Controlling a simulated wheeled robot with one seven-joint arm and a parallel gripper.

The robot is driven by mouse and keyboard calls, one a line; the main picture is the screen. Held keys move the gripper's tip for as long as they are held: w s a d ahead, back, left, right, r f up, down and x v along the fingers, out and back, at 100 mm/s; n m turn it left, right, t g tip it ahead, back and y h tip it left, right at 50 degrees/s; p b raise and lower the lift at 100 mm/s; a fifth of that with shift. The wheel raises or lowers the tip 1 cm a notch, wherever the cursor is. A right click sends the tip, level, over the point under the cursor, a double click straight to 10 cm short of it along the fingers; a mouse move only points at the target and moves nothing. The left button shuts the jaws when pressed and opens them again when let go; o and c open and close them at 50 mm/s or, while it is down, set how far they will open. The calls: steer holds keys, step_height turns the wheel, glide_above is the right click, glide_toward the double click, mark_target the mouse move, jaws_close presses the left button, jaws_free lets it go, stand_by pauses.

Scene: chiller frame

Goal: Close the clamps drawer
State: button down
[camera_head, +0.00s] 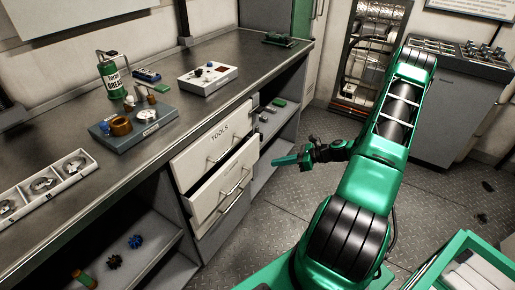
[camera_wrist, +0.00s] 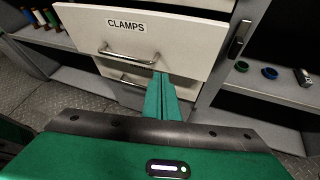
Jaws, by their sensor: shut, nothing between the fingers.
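The clamps drawer (camera_wrist: 170,40) has a white front with a CLAMPS label and a metal bar handle (camera_wrist: 130,54). In the head view, the drawer below the TOOLS drawer (camera_head: 213,150) is pulled out, with a dark gap above its front (camera_head: 228,204); its label is not readable there. My gripper (camera_head: 277,161) is shut and empty, to the right of the drawer fronts with a gap of floor between. In the wrist view, the green fingers (camera_wrist: 162,76) are together and point toward the clamps drawer front, right of its handle.
The workbench top (camera_head: 170,60) above holds a grease can (camera_head: 112,78), trays and parts. Open shelves with small items flank the drawers, including a lower shelf (camera_head: 140,262). A green-edged cart (camera_head: 440,262) stands at lower right. The patterned floor (camera_head: 262,215) before the drawers is clear.

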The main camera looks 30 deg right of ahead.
steer(key=t, duration=0.2)
steer(key=m+t+h, duration=0.1)
steer(key=m+t, duration=0.1)
steer(key=t, duration=0.3)
glide_toward(252, 144)
steer(key=x, duration=0.6)
steer(key=shift+w+a+r, duration=0.15)
steer(key=shift+w+a, duration=0.05)
steer(key=x, duration=0.4)
steer(key=shift+w+a, duration=0.1)
steer(key=shift+w, duration=0.05)
steer(key=shift+w+r, duration=0.15)
steer(key=shift+r, duration=0.05)
